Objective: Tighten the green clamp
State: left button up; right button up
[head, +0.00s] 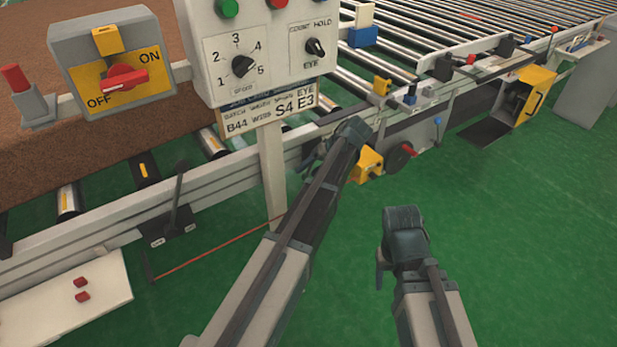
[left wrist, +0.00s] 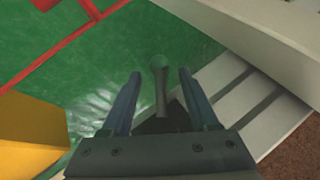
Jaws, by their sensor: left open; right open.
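A lever with a rounded greenish-grey knob (left wrist: 159,64) stands between the fingers of my left gripper (left wrist: 158,85) in the left wrist view. It looks like the green clamp's handle, but its colour blends with the floor and I cannot be sure. The fingers are open with gaps on both sides of it. My right gripper (head: 380,272) is open and empty over the green floor.
A control panel (head: 247,65) on a post stands left of my left gripper. A yellow block (head: 368,163) and a red-knobbed wheel (head: 398,158) are just right of it. The roller conveyor (head: 430,28) runs behind.

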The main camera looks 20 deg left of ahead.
pick_arm(q)
jog(key=shift+a+f, duration=0.25)
jog(key=shift+f, duration=0.05)
grip_shut()
dwell(1.4)
